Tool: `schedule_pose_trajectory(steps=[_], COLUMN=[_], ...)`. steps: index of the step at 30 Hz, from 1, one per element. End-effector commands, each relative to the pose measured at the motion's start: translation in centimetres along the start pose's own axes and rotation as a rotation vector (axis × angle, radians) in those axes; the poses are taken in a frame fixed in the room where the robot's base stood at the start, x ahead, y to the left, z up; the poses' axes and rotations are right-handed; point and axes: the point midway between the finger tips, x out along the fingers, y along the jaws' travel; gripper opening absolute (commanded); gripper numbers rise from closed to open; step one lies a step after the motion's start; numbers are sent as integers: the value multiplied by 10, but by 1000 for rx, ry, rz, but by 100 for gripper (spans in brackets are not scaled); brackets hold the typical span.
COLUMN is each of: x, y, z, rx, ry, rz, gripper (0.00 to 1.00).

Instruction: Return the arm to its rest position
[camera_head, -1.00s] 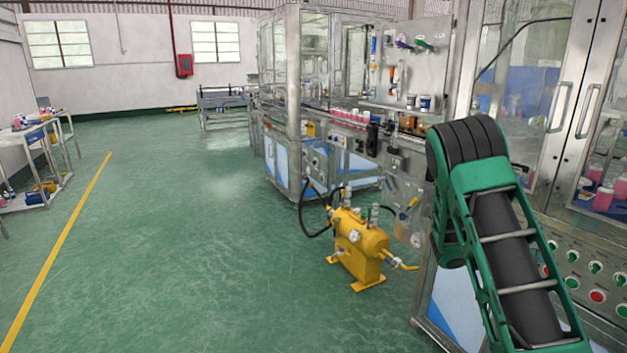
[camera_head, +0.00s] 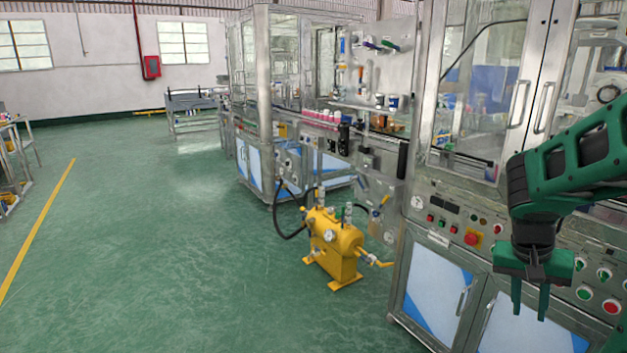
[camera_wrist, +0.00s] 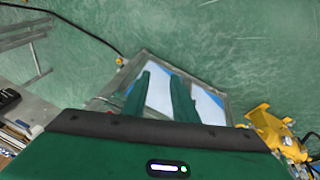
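My gripper (camera_head: 530,298) hangs at the right of the head view, fingers pointing down, in front of the machine's control panel and lower cabinet doors. Its two green fingers are apart with nothing between them. In the wrist view my gripper (camera_wrist: 160,90) also shows two separated, empty fingers, with a blue-and-white cabinet panel and green floor beyond them. My green arm bends in from the right edge of the head view. Whether the gripper touches the panel cannot be told, though a gap seems to show.
The machine cabinet (camera_head: 440,285) with its buttons stands close behind my gripper. A yellow pump unit (camera_head: 333,248) stands on the floor left of it, with a black hose. A workbench (camera_head: 15,160) is at the far left. The green floor between is clear.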

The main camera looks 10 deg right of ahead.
Motion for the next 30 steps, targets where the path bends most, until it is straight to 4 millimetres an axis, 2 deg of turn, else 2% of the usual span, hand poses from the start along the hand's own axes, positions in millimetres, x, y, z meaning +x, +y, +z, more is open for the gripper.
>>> schedule_pose_trajectory(steps=[3, 9, 12, 15, 19, 30], x=[-18, -44, -52, -57, -60, -60], y=[5, 12, 15, 17, 18, 18], z=[41, 106, 130, 147, 157, 157], rx=[-67, -200, -256, -295, -320, -321], ry=[-61, -147, -175, -191, -202, -203], rz=[-76, -183, -219, -243, -256, -256], gripper=[26, 26, 26, 26, 26, 26])
